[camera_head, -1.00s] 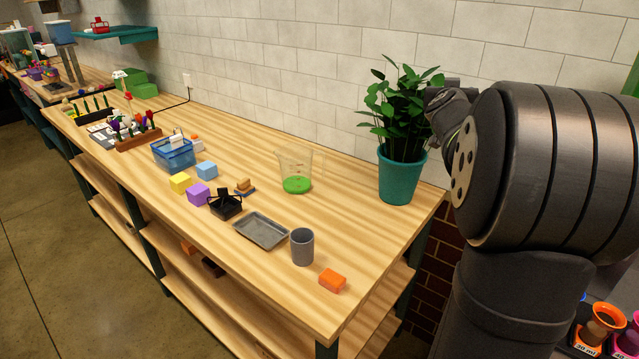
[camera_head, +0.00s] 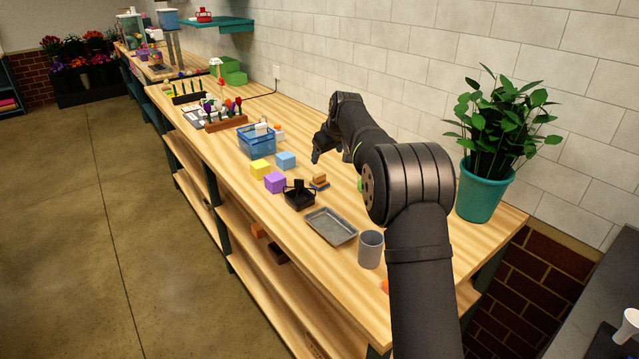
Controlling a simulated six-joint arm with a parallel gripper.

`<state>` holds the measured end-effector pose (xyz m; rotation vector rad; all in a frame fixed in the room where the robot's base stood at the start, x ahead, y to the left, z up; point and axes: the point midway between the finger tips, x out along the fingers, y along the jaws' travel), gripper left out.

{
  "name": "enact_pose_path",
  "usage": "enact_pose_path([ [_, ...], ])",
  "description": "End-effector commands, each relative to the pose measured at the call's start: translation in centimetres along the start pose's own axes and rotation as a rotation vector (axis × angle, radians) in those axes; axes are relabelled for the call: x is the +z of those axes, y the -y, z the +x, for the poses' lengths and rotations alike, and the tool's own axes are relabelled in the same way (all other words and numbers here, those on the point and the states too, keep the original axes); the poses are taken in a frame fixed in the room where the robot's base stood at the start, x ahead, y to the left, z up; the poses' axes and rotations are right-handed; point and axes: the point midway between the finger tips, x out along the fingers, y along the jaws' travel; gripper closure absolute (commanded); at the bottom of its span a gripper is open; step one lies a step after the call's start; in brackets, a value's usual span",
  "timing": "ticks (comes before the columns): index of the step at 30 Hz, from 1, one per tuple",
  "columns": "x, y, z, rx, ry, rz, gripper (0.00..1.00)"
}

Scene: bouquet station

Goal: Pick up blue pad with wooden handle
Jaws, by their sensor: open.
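The blue pad with a wooden handle (camera_head: 319,182) lies on the wooden table, just right of and behind the black basket. Its tan handle faces up, and the blue pad shows as a thin edge below. My gripper (camera_head: 316,158) is above the table, pointing down, a little beyond the pad in the picture and clear of it. It is open, and nothing shows between its fingers.
A black basket (camera_head: 299,196) stands close beside the pad. A light blue block (camera_head: 286,160), purple block (camera_head: 275,182), yellow block (camera_head: 260,169), blue basket (camera_head: 257,146), grey tray (camera_head: 331,226) and grey cup (camera_head: 370,249) are nearby. My arm mostly hides the beaker.

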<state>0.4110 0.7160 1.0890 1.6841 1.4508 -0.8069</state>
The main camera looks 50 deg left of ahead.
Motion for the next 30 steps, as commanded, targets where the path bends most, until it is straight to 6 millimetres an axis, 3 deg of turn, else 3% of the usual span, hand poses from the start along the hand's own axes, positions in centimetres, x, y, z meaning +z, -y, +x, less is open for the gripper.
enact_pose_path([
  [6,0.1,0.0,4.4,-0.001,0.002,0.001,0.28],
  [15,0.0,-0.1,9.4,0.0,-0.001,0.002,0.28],
  [30,-0.2,-0.6,13.0,0.0,-0.001,0.002,0.28],
])
